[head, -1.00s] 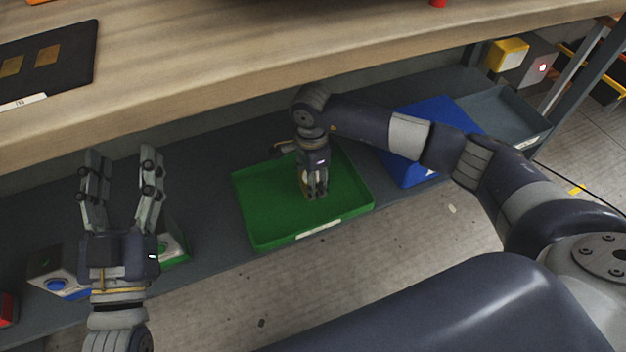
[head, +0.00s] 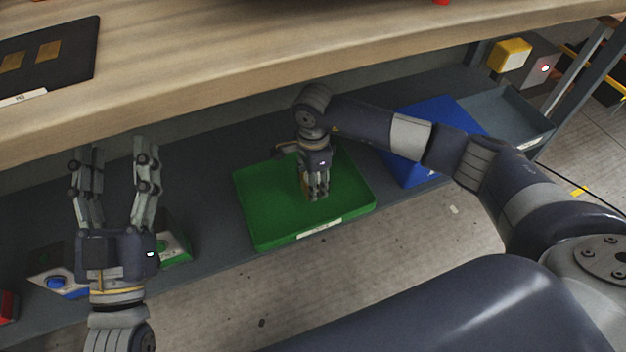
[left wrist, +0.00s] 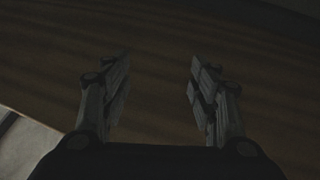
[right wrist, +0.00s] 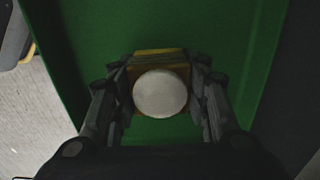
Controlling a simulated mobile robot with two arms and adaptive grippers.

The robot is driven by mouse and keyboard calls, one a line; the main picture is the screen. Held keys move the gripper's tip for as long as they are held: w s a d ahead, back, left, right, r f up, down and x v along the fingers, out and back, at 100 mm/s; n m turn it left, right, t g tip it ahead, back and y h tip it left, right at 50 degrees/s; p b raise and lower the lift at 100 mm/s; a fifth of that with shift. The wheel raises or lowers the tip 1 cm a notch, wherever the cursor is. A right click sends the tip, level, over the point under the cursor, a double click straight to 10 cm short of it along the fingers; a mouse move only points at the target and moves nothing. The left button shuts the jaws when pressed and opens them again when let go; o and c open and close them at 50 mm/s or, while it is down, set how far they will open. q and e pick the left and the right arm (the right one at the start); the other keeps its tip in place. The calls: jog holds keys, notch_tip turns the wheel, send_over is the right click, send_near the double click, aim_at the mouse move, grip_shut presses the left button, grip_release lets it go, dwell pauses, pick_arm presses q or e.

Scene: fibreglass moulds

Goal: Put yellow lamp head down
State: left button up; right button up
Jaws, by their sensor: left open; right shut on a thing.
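The yellow lamp head (right wrist: 160,92) shows in the right wrist view as a yellow block with a round white face. My right gripper (right wrist: 160,100) is shut on it, with one finger on each side. In the head view my right gripper (head: 317,194) points down inside the green tray (head: 272,222) and mostly hides the lamp head. I cannot tell whether the lamp head touches the tray floor. My left gripper (head: 118,165) is open and empty at the left, fingers up; it also shows in the left wrist view (left wrist: 160,85).
A blue tray (head: 455,118) lies right of the green one on the grey shelf (head: 215,160). Boxes with a blue button (head: 57,283) and a green button (head: 172,247) stand near my left gripper. The wooden worktop (head: 250,60) overhangs behind. A yellow-topped box (head: 509,55) is at the far right.

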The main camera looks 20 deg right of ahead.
jog(key=shift+f, duration=0.15)
jog(key=o, duration=1.4)
pick_arm(q)
jog(key=shift+s+r+t, duration=0.3)
jog(key=shift+r, duration=0.2)
jog(key=shift+w+f, duration=0.1)
pick_arm(e)
notch_tip(320, 180, up, 5)
jog(key=shift+f+p, duration=0.1)
jog(key=shift+p, duration=0.75)
notch_tip(320, 180, up, 7)
jog(key=shift+r+p, duration=0.1)
jog(key=shift+p, duration=0.7)
jog(key=shift+r, duration=0.45)
pick_arm(q)
notch_tip(320, 180, down, 16)
jog(key=a+g+y, duration=0.2)
jog(key=g+y, duration=0.1)
jog(key=g, duration=0.6)
jog(key=shift+a+f+g, duration=0.15)
jog(key=shift+f+g, duration=0.05)
jog(key=shift+g, duration=0.1)
